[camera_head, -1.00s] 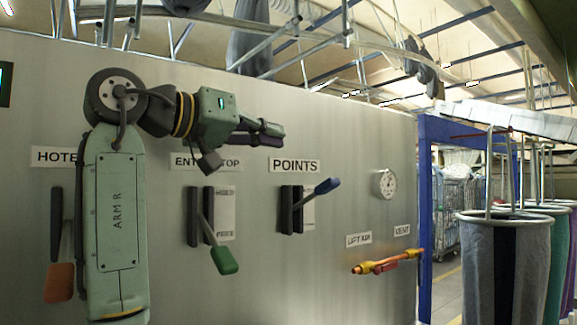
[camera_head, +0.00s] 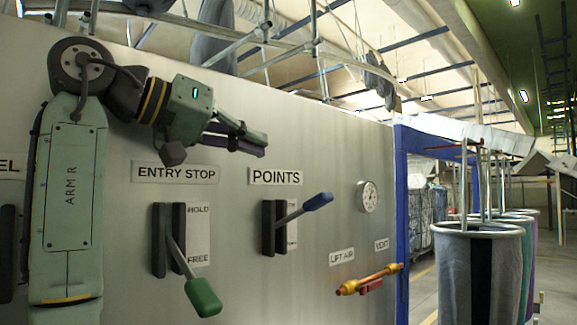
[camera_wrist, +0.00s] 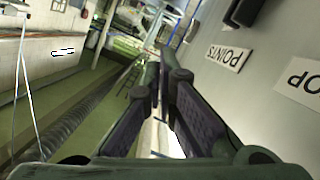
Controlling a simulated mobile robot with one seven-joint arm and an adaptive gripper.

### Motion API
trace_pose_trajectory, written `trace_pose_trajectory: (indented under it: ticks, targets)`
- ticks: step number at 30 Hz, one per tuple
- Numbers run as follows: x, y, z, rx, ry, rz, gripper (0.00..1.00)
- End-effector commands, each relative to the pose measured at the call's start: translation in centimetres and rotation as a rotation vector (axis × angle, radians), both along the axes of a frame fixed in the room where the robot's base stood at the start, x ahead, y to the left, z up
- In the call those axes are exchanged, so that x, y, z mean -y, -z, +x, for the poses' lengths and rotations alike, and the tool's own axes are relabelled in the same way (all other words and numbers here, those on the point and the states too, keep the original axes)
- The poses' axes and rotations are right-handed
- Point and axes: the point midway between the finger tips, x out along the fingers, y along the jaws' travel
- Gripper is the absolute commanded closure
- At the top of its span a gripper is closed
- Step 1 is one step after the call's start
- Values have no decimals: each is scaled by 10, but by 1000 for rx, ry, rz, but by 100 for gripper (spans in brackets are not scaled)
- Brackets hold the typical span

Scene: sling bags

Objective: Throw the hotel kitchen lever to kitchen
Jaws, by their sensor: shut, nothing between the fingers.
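The hotel kitchen lever's label (camera_head: 10,167) is cut off at the left edge of the head view, with only "EL" readable. Below it is part of a black lever slot (camera_head: 7,255). The lever's orange handle is not visible now.
The green-handled ENTRY STOP lever (camera_head: 202,297) points down, beside its HOLD/FREE plate. The blue-handled POINTS lever (camera_head: 318,201) angles up right. Further right are a gauge (camera_head: 367,197), an orange LIFT AIR valve (camera_head: 369,281), a blue post (camera_head: 401,220) and hanging sling bags (camera_head: 476,270).

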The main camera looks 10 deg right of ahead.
Motion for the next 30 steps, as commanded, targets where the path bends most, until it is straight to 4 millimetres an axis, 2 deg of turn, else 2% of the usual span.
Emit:
trace_pose_trajectory:
  ticks: [5, 15, 21, 30]
  targets:
    - [21, 5, 11, -1, 1, 2, 100]
    - [85, 20, 44, -2, 1, 2, 100]
    - [89, 45, 35, 0, -2, 1, 100]
    - [93, 58, 29, 0, 0, 0, 100]
